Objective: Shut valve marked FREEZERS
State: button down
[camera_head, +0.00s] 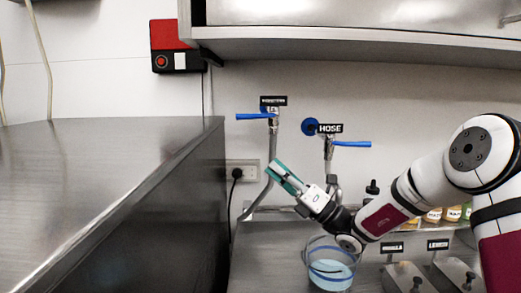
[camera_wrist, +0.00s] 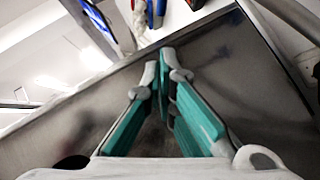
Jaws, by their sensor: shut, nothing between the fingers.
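Two wall valves with blue levers show in the head view. The left valve's lever (camera_head: 255,116) points left, level, across its downward pipe; the small label (camera_head: 273,101) above it is too blurred to read surely. The right valve, labelled HOSE, has a lever (camera_head: 352,143) pointing right. My gripper (camera_head: 277,165), with teal finger pads, is below the left valve, apart from its lever. Its fingertips are together and hold nothing; they also show in the wrist view (camera_wrist: 162,62). Blue parts (camera_wrist: 157,12) are at that view's top edge, and I cannot tell which valve they belong to.
A steel freezer top (camera_head: 90,180) fills the left. A shelf (camera_head: 350,42) overhangs the valves. A black plug and socket (camera_head: 240,173) are left of my gripper. A clear bucket (camera_head: 331,272) stands below my wrist, with labelled steel containers (camera_head: 403,278) to its right.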

send_near(238, 118)
jog(key=a+f, duration=0.1)
jog(key=a, duration=0.3)
jog(key=shift+w+a+r+p, duration=0.15)
jog(key=shift+w+r+p, duration=0.25)
jog(key=shift+r, duration=0.4)
jog(key=shift+w+a+r+p, duration=0.1)
jog(key=shift+w+r+p, duration=0.15)
jog(key=shift+w+r, duration=0.4)
jog(key=shift+s+r, duration=0.1)
jog(key=shift+r, duration=0.65)
